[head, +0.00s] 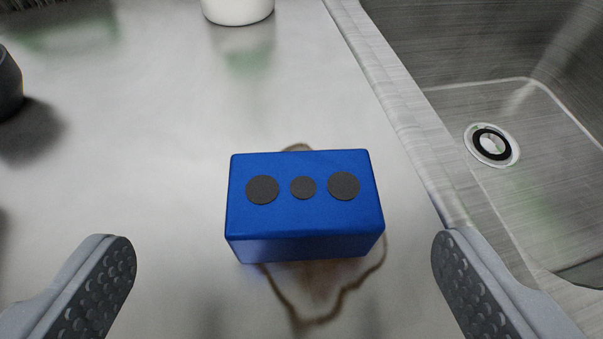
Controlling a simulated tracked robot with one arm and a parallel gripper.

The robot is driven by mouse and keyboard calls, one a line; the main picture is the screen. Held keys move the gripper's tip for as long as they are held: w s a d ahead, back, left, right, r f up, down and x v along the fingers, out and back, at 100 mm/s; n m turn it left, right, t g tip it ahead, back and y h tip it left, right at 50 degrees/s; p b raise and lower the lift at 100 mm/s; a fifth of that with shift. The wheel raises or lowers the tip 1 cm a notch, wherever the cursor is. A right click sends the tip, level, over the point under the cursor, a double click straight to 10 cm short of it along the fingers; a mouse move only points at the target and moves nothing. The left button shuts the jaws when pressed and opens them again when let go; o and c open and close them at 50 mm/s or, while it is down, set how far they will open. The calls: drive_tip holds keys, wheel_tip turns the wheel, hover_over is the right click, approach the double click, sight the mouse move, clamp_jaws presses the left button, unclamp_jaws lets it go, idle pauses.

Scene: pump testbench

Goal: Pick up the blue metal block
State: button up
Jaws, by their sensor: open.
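The blue metal block (304,216) sits on the grey metal counter (150,150), a little below the middle of the head view. Its top face has three dark round spots in a row, the middle one smaller. My gripper (285,262) is open and empty. One finger shows at the lower left and the other at the lower right, with wide gaps on both sides of the block. Neither finger appears to touch the block.
A sink basin (560,190) with a round drain (491,145) lies to the right, behind a raised rim (395,95). A white round object (237,10) stands at the top. A dark object (8,85) is at the left edge. A brown stain (322,312) marks the counter around the block.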

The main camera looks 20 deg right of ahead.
sight(303, 196)
drive_tip(key=shift+s+d+f+x, duration=0.1)
drive_tip(key=shift+d+x, duration=0.05)
drive_tip(key=shift+x, duration=0.65)
drive_tip(key=shift+s+d+f+x, duration=0.1)
drive_tip(key=shift+x, duration=0.7)
drive_tip(key=shift+d+f+x, duration=0.1)
drive_tip(key=shift+d+x, duration=0.05)
drive_tip(key=shift+x, duration=0.65)
drive_tip(key=shift+w, duration=0.4)
drive_tip(key=c, duration=1.3)
